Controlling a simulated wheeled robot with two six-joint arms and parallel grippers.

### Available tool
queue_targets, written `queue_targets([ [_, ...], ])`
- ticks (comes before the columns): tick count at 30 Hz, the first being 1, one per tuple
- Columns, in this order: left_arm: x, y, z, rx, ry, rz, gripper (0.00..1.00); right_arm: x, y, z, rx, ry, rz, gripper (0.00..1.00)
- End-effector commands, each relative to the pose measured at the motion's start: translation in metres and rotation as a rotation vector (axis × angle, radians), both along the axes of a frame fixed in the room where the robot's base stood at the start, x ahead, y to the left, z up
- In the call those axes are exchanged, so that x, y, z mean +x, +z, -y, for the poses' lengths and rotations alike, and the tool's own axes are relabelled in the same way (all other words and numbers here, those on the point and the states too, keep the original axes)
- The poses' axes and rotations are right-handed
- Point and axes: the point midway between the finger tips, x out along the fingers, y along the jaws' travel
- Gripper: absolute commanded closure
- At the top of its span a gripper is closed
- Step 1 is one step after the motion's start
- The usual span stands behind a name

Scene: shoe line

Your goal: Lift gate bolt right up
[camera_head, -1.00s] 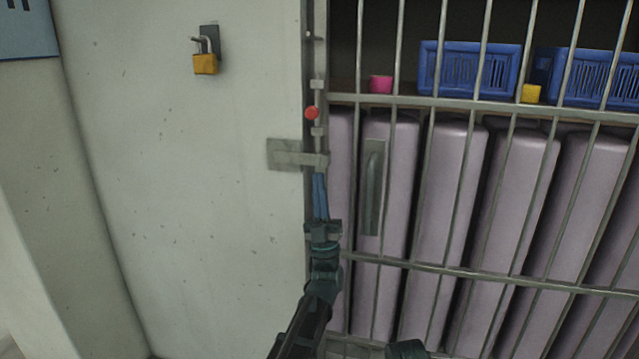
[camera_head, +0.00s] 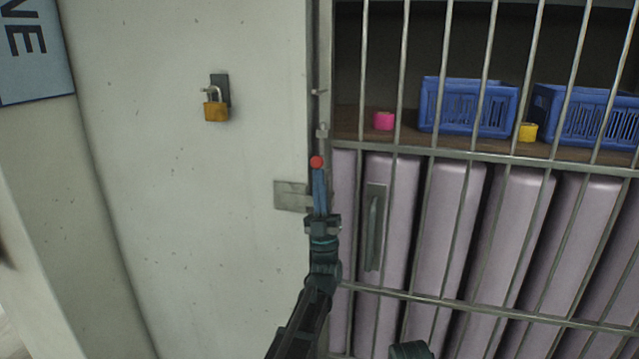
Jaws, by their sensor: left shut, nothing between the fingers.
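The gate bolt is a thin upright grey rod at the edge of the barred gate (camera_head: 477,154), with a red knob (camera_head: 317,162). A small grey bracket (camera_head: 322,131) sits just above the knob. My left gripper (camera_head: 319,174) points upward and is shut and empty. Its blue fingertips are right below the red knob and hide the lower bolt; I cannot tell whether they touch it. A flat grey latch plate (camera_head: 291,195) is on the wall left of the fingers. My right gripper's fingers do not show.
A yellow padlock (camera_head: 216,111) hangs on the pale wall to the left. A vertical pull handle (camera_head: 375,228) is on the gate. Behind the bars are tall lilac panels, blue baskets (camera_head: 466,106), a pink cup (camera_head: 383,121) and a yellow cup (camera_head: 527,132).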

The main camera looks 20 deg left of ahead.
Motion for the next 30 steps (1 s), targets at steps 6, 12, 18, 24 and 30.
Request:
queue_targets([
  [6,0.000,-0.001,0.000,0.000,0.000,0.000,1.00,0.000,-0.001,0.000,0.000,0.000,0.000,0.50],
  [12,0.000,0.012,0.000,0.000,0.000,0.000,1.00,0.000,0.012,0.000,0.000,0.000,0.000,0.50],
  [18,0.000,0.028,0.000,0.000,0.000,0.000,1.00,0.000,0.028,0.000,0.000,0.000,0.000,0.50],
  [24,0.000,0.025,0.000,0.000,0.000,0.000,1.00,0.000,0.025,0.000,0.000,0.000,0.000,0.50],
  [30,0.000,0.024,0.000,0.000,0.000,0.000,1.00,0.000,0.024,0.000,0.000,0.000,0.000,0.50],
])
